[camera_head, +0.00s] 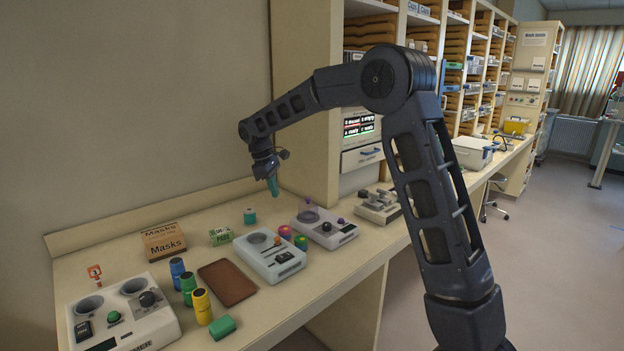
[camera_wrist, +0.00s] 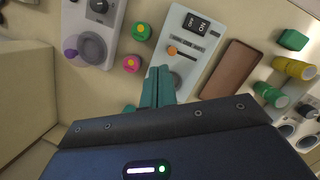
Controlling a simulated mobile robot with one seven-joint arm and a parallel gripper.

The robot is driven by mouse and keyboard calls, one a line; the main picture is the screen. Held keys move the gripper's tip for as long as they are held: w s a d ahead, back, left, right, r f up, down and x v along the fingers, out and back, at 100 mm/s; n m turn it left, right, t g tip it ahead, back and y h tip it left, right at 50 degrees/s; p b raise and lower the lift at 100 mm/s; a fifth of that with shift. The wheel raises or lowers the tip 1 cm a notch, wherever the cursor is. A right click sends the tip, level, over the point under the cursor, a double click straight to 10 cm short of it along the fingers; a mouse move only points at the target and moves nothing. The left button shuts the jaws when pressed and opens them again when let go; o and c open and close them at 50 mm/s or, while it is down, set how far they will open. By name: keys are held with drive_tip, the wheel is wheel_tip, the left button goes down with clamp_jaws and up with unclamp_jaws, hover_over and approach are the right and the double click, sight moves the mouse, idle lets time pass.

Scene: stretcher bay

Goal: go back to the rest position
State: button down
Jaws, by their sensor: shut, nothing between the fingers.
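My gripper (camera_head: 273,186) hangs above the back of the worktop, under my bent arm, with teal fingers pointing down. In the wrist view its fingers (camera_wrist: 157,88) are pressed together with nothing between them. It is clear of the worktop (camera_head: 220,250) and touches nothing that I can see.
A shelf unit (camera_head: 310,100) rises close behind the gripper.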

drive_tip(key=s+d+r+m+t+y, duration=0.1)
drive_tip(key=s+d+r+m, duration=0.2)
drive_tip(key=d, duration=0.6)
drive_tip(key=s+d+r+m, duration=0.2)
drive_tip(key=s+d+r, duration=0.15)
drive_tip(key=d, duration=0.65)
drive_tip(key=s+d+r+m+t+y, duration=0.1)
drive_tip(key=s+d+r+m, duration=0.25)
drive_tip(key=d, duration=0.55)
drive_tip(key=s+d+f+m+t, duration=0.1)
drive_tip(key=s+d+f+m, duration=0.1)
drive_tip(key=s+d, duration=0.6)
drive_tip(key=s+d+f+m+t, duration=0.1)
drive_tip(key=s+d+f+m, duration=0.2)
drive_tip(key=s+d+m, duration=0.2)
drive_tip(key=s+d, duration=0.3)
drive_tip(key=s, duration=0.3)
drive_tip(key=shift+s+y, duration=0.3)
drive_tip(key=shift+y, duration=0.1)
drive_tip(key=shift+a, duration=0.1)
